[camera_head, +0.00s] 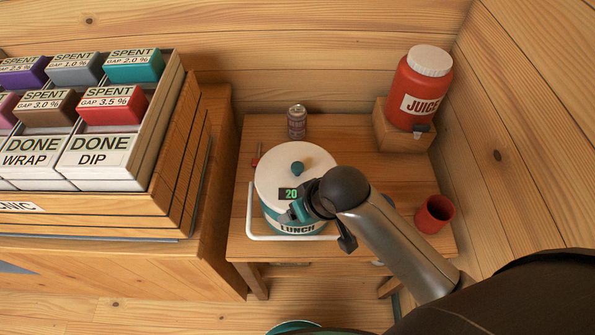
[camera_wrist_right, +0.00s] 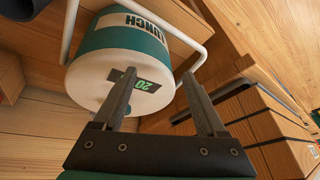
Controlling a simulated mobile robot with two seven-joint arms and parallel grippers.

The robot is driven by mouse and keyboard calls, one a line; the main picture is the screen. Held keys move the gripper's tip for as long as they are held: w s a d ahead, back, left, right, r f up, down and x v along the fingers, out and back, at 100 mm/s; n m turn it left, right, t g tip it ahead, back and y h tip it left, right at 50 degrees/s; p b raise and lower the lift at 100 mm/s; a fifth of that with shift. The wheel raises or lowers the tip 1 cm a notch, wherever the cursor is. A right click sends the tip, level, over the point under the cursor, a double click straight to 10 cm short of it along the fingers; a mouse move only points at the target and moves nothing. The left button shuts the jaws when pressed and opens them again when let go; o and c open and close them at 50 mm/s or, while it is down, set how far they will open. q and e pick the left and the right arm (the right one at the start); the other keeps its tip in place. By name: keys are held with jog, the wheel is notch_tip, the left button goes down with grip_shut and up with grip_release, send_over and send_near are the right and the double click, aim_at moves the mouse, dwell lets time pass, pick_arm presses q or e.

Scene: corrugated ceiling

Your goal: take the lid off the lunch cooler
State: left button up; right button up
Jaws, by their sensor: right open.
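The lunch cooler (camera_head: 272,222) stands upright on the small wooden table, with a teal body, a LUNCH label and a white wire handle (camera_head: 249,205) down around its side. Its round white lid (camera_head: 275,172) sits on top, with a teal knob (camera_head: 297,168) in the middle and a green "20" tag near the rim. My right gripper (camera_head: 291,213) is at the cooler's near side by the lid rim, partly hidden by its own wrist. In the right wrist view the gripper (camera_wrist_right: 159,78) is open, with the lid (camera_wrist_right: 95,75) beyond its fingers and nothing held. My left gripper is not in view.
A red juice jug (camera_head: 418,90) sits on a wooden block at the back right. A red cup (camera_head: 434,214) is at the right. A rack of labelled boxes (camera_head: 110,170) borders the left.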

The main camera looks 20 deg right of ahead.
jog(key=w+a+r+p, duration=0.1)
jog(key=w+r+p, duration=0.1)
jog(key=w+r, duration=0.4)
jog(key=m+g+h+p, duration=0.1)
jog(key=h+p, duration=0.1)
send_near(298, 166)
jog(key=b+x, duration=0.1)
jog(key=x, duration=0.2)
jog(key=shift+s+f, duration=0.1)
jog(key=shift+f, duration=0.05)
jog(key=shift+x, duration=2.7)
jog(key=shift+a, duration=0.1)
grip_shut()
